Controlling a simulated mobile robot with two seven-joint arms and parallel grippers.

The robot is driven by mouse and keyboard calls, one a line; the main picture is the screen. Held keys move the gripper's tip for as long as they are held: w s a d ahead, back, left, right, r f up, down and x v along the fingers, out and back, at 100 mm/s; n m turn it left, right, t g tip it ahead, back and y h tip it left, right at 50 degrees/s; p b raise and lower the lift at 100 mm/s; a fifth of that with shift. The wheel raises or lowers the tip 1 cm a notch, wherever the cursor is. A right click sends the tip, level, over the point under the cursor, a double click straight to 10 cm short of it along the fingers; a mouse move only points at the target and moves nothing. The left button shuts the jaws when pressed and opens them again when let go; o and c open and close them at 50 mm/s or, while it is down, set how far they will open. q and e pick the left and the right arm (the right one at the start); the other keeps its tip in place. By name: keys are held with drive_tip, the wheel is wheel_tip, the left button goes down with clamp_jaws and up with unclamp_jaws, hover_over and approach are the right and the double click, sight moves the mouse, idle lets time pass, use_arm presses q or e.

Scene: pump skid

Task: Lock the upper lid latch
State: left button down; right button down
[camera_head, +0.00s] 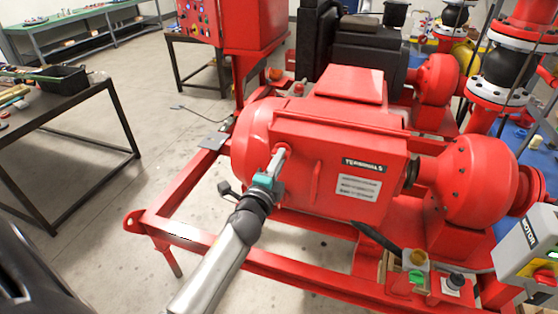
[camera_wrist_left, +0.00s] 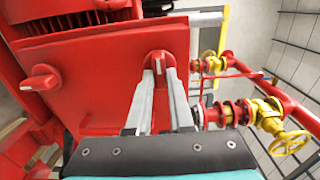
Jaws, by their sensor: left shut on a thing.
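The red terminal box (camera_head: 345,165) with a "TERMINALS" label is on the motor. In the left wrist view its lid (camera_wrist_left: 100,75) carries two round red latches with pale handles. My left gripper (camera_head: 281,158) is at the lid's upper left corner in the head view. In the left wrist view its fingers (camera_wrist_left: 159,78) are shut on the upper latch (camera_wrist_left: 158,60), whose handle lies along the fingers. The other latch (camera_wrist_left: 40,79) is free at the left there, its handle lying crosswise. My right gripper is not in view.
The red skid frame (camera_head: 185,230) runs below and in front of the motor. A grey motor control box (camera_head: 530,245) stands at the right. A workbench (camera_head: 60,100) is at the left. Yellow-handled valves (camera_wrist_left: 290,143) and red pipes are at the right in the wrist view.

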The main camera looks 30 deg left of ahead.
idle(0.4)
use_arm(q)
drive_tip(key=c, duration=0.8)
unclamp_jaws()
drive_tip(key=shift+s, duration=0.1)
drive_tip(key=b+v, duration=0.2)
drive_tip(key=v, duration=1.3)
drive_tip(key=shift+d, duration=0.15)
